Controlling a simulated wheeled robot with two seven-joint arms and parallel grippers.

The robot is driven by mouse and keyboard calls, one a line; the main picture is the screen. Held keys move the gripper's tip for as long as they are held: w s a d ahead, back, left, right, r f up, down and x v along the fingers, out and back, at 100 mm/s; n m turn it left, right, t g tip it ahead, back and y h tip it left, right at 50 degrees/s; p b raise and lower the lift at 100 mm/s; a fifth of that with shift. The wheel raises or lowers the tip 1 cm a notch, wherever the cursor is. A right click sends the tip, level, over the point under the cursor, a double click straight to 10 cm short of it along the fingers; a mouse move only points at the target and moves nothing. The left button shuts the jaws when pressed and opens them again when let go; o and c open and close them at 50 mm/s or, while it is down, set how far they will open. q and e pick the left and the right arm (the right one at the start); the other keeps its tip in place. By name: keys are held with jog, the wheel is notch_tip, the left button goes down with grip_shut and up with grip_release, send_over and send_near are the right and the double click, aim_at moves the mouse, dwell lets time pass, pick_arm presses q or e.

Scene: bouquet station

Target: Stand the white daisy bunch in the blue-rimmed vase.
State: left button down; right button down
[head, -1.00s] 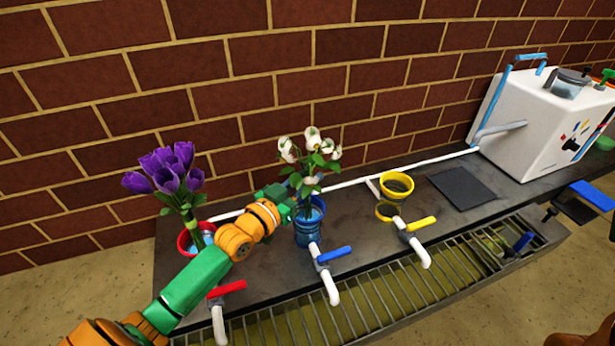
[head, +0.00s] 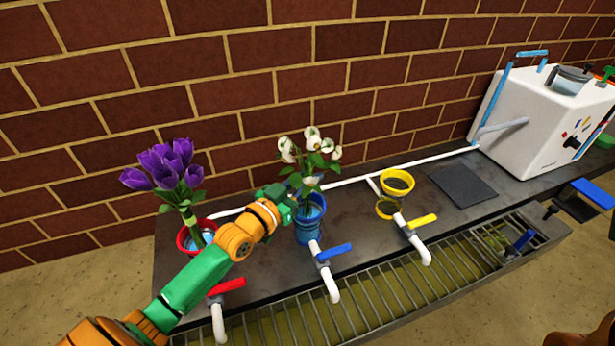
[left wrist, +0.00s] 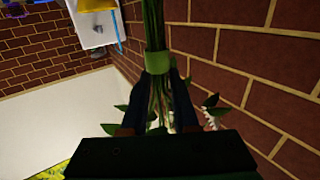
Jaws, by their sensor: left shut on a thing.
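The white daisy bunch (head: 312,150) has white blooms and green leaves. In the head view it stands upright over the blue-rimmed vase (head: 309,232), its stems overlapping the vase mouth. How deep the stems reach is unclear. My left gripper (head: 292,196) is at the left of the vase rim, shut on the stems. In the left wrist view its two dark fingers close on the stems (left wrist: 153,25) at a light green band, and a few leaves and a white bloom show below. The vase cannot be made out there. My right gripper is not in view.
A red-rimmed vase (head: 184,240) with purple flowers (head: 166,166) stands close behind my left arm. A yellow-rimmed vase (head: 397,182) and a dark mat (head: 462,186) lie to the right. Taps and a grate (head: 390,295) run along the front. A white box (head: 540,125) stands far right.

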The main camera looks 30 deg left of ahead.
pick_arm(q)
jog(key=shift+f, duration=0.1)
jog(key=c, duration=0.6)
grip_release()
